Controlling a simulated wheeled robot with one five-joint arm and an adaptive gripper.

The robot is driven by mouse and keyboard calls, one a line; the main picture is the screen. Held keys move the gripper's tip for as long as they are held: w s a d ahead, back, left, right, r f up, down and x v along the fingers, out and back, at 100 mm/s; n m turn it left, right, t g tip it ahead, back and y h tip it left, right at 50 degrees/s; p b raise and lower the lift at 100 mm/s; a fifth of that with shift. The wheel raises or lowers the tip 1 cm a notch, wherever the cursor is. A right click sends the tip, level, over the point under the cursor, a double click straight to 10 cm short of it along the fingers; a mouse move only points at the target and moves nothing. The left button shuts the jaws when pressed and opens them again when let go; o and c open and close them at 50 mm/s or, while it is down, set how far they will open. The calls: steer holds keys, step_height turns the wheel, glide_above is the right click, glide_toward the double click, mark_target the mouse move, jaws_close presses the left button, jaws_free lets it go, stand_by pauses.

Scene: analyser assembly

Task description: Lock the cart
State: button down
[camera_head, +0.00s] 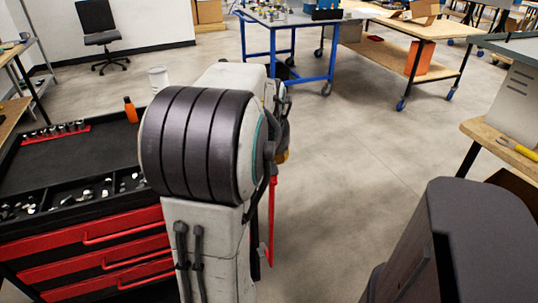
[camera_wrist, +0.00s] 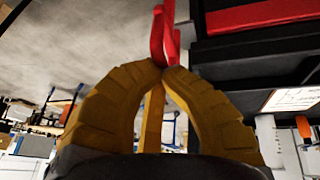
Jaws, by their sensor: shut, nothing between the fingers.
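The cart (camera_head: 75,155) is a black and red tool cabinet at the left of the head view, with its drawers shut. Part of its dark body with a red panel (camera_wrist: 262,14) fills the upper right of the wrist view. A narrow red bar or loop (camera_head: 271,215) shows right of my arm in the head view. A red loop is also just beyond my fingertips in the wrist view (camera_wrist: 165,35). My gripper (camera_wrist: 165,68) has yellow ribbed fingers, shut and empty, with the tips at the red loop. I cannot tell whether they touch. My arm hides the cart's right side.
A blue-framed table (camera_head: 290,40) and a wooden workbench (camera_head: 425,65) stand at the back. Another bench (camera_head: 500,135) is at the right edge. An orange bottle (camera_head: 130,110) stands on the cart. The floor (camera_head: 345,145) right of my arm is clear.

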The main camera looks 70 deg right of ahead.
steer(key=shift+w+a+f, duration=0.2)
steer(key=shift+a+f, duration=0.05)
steer(key=shift+f, duration=0.05)
steer(key=c, duration=1.9)
jaws_free()
steer(key=shift+w, duration=0.1)
steer(key=o, duration=0.3)
steer(key=shift+s+d, duration=0.1)
steer(key=shift+s, duration=0.2)
steer(key=o, duration=0.5)
steer(key=shift+r, duration=0.25)
steer(key=shift+p+v, duration=2.65)
steer(key=shift+v, duration=1.45)
steer(key=shift+s, duration=0.1)
steer(key=v, duration=1.2)
